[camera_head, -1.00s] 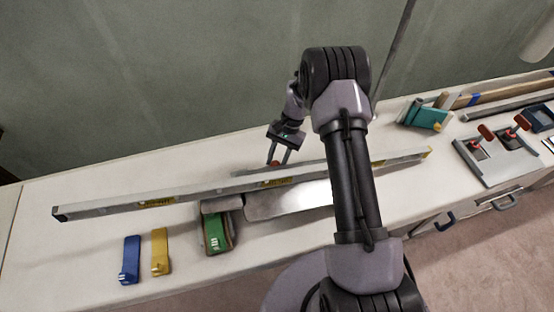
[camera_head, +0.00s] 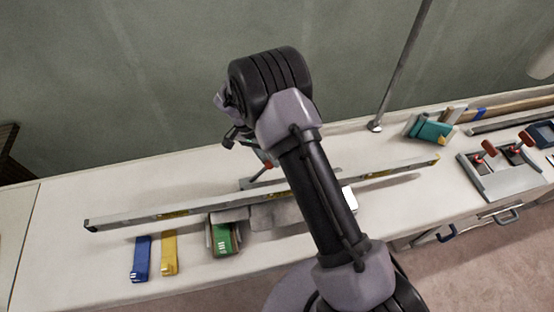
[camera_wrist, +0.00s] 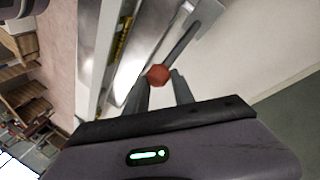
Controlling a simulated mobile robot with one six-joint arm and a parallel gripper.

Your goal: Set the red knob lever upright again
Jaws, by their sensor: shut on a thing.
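The red knob (camera_wrist: 158,75) of the lever sits between my fingertips in the wrist view, and they are shut on it. The lever's grey bar (camera_wrist: 190,38) runs from the knob toward the upper right there. In the head view the red knob (camera_head: 268,164) shows just behind the long level, and the lever slants, its bar (camera_head: 252,177) running down and left. My gripper (camera_head: 262,157) is tilted and reaches the knob from above; my arm partly hides it. The wrist view shows my gripper (camera_wrist: 160,82) at the knob.
A long level (camera_head: 130,218) lies across the bench in front of the lever. Blue (camera_head: 141,258), yellow (camera_head: 169,252) and green (camera_head: 222,240) pieces lie nearer the front edge. Red-handled clamps (camera_head: 490,150) stand on a plate at right. A thin pole (camera_head: 400,75) rises behind.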

